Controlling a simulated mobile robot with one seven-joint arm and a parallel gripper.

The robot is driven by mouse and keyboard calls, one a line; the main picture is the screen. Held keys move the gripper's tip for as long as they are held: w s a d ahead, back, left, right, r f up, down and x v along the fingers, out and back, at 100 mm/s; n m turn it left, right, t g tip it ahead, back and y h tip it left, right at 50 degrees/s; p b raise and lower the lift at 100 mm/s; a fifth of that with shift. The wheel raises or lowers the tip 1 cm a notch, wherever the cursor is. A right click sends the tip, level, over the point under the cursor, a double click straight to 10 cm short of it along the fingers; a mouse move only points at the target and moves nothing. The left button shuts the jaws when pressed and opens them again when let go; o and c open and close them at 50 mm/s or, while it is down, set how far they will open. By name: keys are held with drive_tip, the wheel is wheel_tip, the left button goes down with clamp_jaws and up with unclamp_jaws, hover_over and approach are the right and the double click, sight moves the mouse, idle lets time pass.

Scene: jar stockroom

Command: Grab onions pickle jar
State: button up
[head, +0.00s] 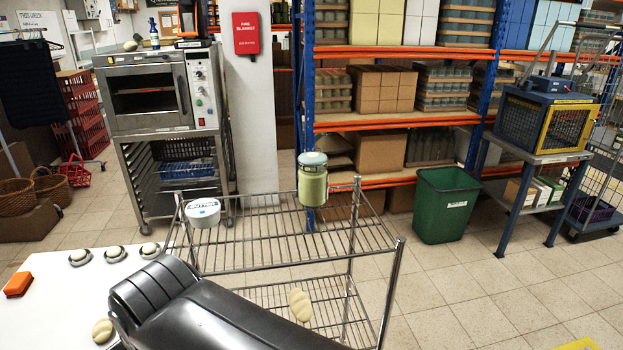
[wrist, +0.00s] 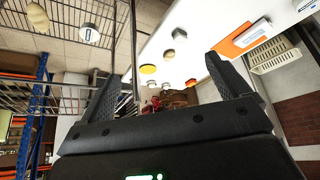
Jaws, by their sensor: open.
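A jar (head: 313,185) with pale yellow-green contents and a light teal lid stands upright on the top shelf of a wire rack (head: 270,243), near its back edge in the head view. I cannot read a label on it, so I cannot tell if it holds onions.
A white butter tub (head: 203,212) stands on the rack left of the jar. A white table (head: 50,310) at lower left carries small round items and an orange block (head: 18,284). Tall shelving, an oven (head: 150,95) and a green bin (head: 445,205) stand behind.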

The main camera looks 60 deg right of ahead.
drive_tip(key=shift+o, duration=0.6)
drive_tip(key=w+d+r+m+g+h, duration=0.1)
drive_tip(key=w+d+r+m, duration=0.5)
drive_tip(key=w+d+r, duration=0.35)
wheel_tip(320, 180, up, 2)
drive_tip(key=m+g+h, duration=0.3)
drive_tip(key=m+g, duration=0.3)
drive_tip(key=m, duration=1)
hover_over(309, 157)
drive_tip(key=w+a, duration=0.1)
drive_tip(key=a, duration=0.1)
drive_tip(key=shift+r, duration=0.1)
drive_tip(key=x, duration=0.5)
drive_tip(key=shift+d, duration=0.1)
drive_tip(key=x, duration=0.4)
drive_tip(key=a+x, duration=0.1)
drive_tip(key=shift+d+f, duration=0.2)
drive_tip(key=shift+f, duration=0.35)
